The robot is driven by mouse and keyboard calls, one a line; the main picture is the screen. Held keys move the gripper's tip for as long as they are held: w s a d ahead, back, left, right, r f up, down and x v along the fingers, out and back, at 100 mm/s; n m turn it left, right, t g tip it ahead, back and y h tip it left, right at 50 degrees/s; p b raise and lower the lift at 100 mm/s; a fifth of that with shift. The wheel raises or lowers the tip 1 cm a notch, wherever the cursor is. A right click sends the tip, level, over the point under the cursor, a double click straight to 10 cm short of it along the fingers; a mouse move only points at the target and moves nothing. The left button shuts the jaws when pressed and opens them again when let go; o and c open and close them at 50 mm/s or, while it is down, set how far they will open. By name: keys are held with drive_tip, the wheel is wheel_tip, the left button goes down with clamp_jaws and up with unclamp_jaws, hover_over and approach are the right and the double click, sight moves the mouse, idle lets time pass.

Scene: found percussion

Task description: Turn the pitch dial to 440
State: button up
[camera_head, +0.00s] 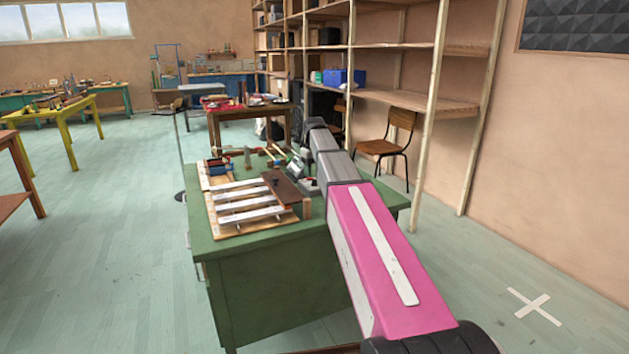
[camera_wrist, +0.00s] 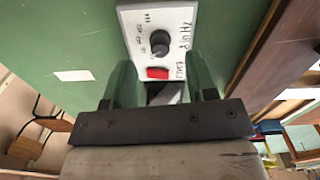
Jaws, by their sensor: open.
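The pitch dial (camera_wrist: 160,42) is a round black knob on a white box (camera_wrist: 133,22) in the wrist view. Small marks stand around the knob, too small to read, so I cannot tell its setting. A red part (camera_wrist: 157,73) sits on the box below the knob. Handwriting runs along the box's right side. My gripper (camera_wrist: 161,66) is open, its two green fingers on either side of the red part in the picture, with the knob just beyond the fingertips. No contact with the knob shows. In the head view my arm hides my gripper and most of that spot.
The box is on a green table (camera_head: 265,265). A wooden bar instrument (camera_head: 245,205) with white bars lies on its left, and a dark brown board (camera_head: 282,187) is close by. Tall wooden shelves (camera_head: 437,120) and a chair (camera_head: 385,147) stand behind. Open floor lies to the left.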

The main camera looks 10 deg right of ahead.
sight(314, 180)
drive_tip(key=shift+f, duration=1.95)
drive_tip(key=c, duration=0.9)
drive_tip(key=shift+m, duration=2.9)
drive_tip(key=o, duration=0.9)
